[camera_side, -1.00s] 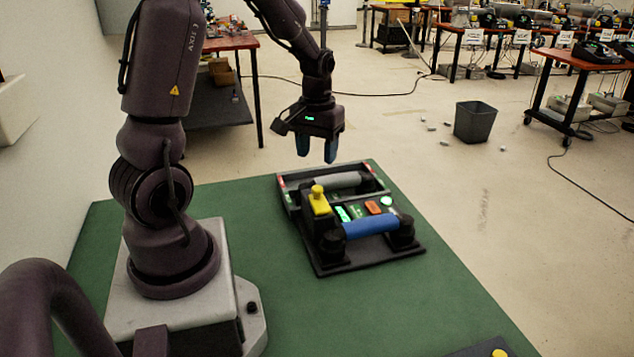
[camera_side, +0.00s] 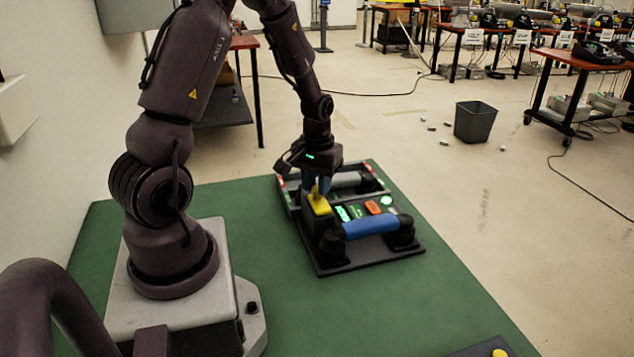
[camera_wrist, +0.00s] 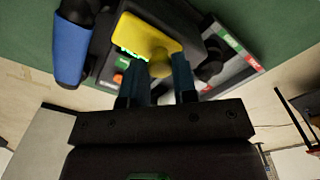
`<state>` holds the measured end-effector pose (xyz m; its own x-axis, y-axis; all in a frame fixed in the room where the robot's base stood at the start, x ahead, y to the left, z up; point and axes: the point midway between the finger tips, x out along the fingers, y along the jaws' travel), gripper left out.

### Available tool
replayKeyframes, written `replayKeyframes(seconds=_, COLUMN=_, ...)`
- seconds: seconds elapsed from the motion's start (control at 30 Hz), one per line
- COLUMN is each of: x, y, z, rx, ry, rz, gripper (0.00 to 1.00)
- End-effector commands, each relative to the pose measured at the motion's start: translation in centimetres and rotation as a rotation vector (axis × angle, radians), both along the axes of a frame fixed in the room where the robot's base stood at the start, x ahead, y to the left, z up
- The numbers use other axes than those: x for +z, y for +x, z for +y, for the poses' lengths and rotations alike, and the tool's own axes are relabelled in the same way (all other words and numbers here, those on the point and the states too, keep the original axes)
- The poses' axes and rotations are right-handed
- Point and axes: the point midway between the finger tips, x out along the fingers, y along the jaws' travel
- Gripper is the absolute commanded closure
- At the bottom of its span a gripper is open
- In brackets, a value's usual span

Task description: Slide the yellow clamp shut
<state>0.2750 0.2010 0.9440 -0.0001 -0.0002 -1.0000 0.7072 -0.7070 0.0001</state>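The yellow clamp (camera_side: 319,204) is a yellow plate with a raised knob, on the left part of a dark phone device (camera_side: 350,258). It also shows in the wrist view (camera_wrist: 142,36), its knob (camera_wrist: 160,64) near my fingertips. My gripper (camera_side: 317,187) is low over the clamp, pointing down. In the wrist view my blue fingers (camera_wrist: 160,72) are spread, one on each side of the knob. They look open; whether either finger touches the knob cannot be told. In the side view the fingers partly hide the knob.
A blue handset (camera_side: 370,226) lies across the device's near side, and a grey roller (camera_side: 347,180) lies behind. Lit green and orange buttons (camera_side: 373,207) sit between them. The green table (camera_side: 270,280) is clear around the device. A dark piece with a yellow knob (camera_side: 498,353) is at the front edge.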

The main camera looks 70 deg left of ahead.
Motion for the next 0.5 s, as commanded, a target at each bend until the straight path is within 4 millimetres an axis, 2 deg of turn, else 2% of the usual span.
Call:
replayKeyframes(seconds=0.2, x=0.0, y=0.0, z=-0.3, rx=-0.002, ry=0.000, rz=0.000, gripper=1.00)
replayKeyframes(seconds=0.5, x=0.1, y=0.1, z=-5.0, rx=-0.005, ry=0.001, rz=-0.001, gripper=1.00)
